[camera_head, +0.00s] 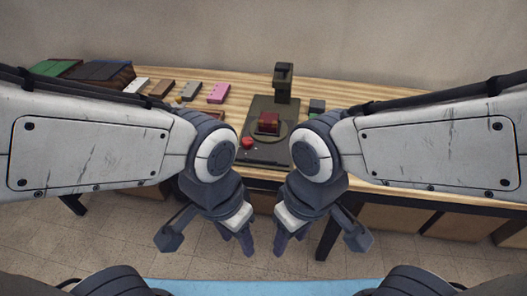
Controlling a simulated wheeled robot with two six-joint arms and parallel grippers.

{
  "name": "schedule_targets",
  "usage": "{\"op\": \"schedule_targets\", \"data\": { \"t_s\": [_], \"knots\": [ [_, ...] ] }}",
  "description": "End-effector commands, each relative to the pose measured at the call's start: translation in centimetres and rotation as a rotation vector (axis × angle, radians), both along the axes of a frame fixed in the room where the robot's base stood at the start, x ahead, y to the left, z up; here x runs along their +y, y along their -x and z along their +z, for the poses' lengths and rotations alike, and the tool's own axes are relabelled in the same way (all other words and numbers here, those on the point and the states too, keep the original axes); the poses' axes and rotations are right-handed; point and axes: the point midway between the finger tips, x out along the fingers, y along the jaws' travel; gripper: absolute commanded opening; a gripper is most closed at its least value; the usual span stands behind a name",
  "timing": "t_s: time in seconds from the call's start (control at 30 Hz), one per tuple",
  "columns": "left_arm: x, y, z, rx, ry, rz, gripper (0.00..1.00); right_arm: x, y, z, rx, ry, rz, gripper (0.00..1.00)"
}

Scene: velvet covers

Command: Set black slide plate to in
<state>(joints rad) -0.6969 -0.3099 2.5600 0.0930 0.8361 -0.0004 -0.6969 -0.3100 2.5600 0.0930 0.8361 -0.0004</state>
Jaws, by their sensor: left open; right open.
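A dark device with a flat base plate (264,154) and an upright post (283,82) stands on the wooden table. A dark red block (268,122) sits on a round dark disc on its base, and a red knob (247,142) is at its front left. I cannot tell which part is the black slide plate or how it is set. My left gripper (239,236) and my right gripper (288,236) hang in front of the table edge, open and empty, apart from the device.
On the table's left are a green and dark case (97,74) and several small blocks, one pink (218,92). A small grey-green block (317,106) stands right of the device. The table's back right (355,94) is clear. Tiled floor (130,235) lies below.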

Motion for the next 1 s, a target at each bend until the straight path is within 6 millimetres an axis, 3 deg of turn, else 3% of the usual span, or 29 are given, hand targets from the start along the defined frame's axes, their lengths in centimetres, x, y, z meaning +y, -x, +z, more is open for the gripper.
{"op": "schedule_targets", "data": {
  "t_s": [0.07, 0.17, 0.27, 0.37, 0.47, 0.63, 0.8, 0.9, 1.0],
  "knots": [
    [0.0, 0.0, 0.0, 0.0, 0.0, 0.0, 0.44, 0.0, 0.0, 0.0, 0.0, 0.0, 0.0, 0.5],
    [-0.2, -0.3, -0.5, 0.024, 0.003, 0.028, 0.44, 0.0, 0.0, -0.5, 0.0, 0.0, 0.0, 0.5],
    [-0.9, -1.3, -2.1, 0.111, 0.018, 0.123, 0.44, 0.0, 0.0, -2.1, 0.0, 0.0, 0.0, 0.5],
    [-2.2, -3.5, -4.3, 0.263, 0.074, 0.282, 0.44, 0.0, 0.0, -4.4, 0.0, 0.0, 0.0, 0.5],
    [-3.6, -7.4, -6.8, 0.434, 0.186, 0.467, 0.44, 0.0, 0.0, -6.9, 0.0, 0.0, 0.0, 0.5],
    [-3.8, -16.7, -10.6, 0.666, 0.485, 0.748, 0.44, 0.0, 0.0, -10.8, 0.0, 0.0, 0.0, 0.5],
    [0.4, -26.4, -14.1, 0.771, 0.848, 0.958, 0.44, 0.0, 0.0, -14.0, 0.0, 0.0, 0.0, 0.5],
    [3.6, -30.3, -15.5, 0.778, 1.02, 1.03, 0.44, 0.0, 0.0, -15.1, 0.0, 0.0, 0.0, 0.5],
    [5.9, -32.5, -16.2, 0.769, 1.128, 1.07, 0.44, 0.0, 0.0, -15.6, 0.0, 0.0, 0.0, 0.5]
  ]
}}
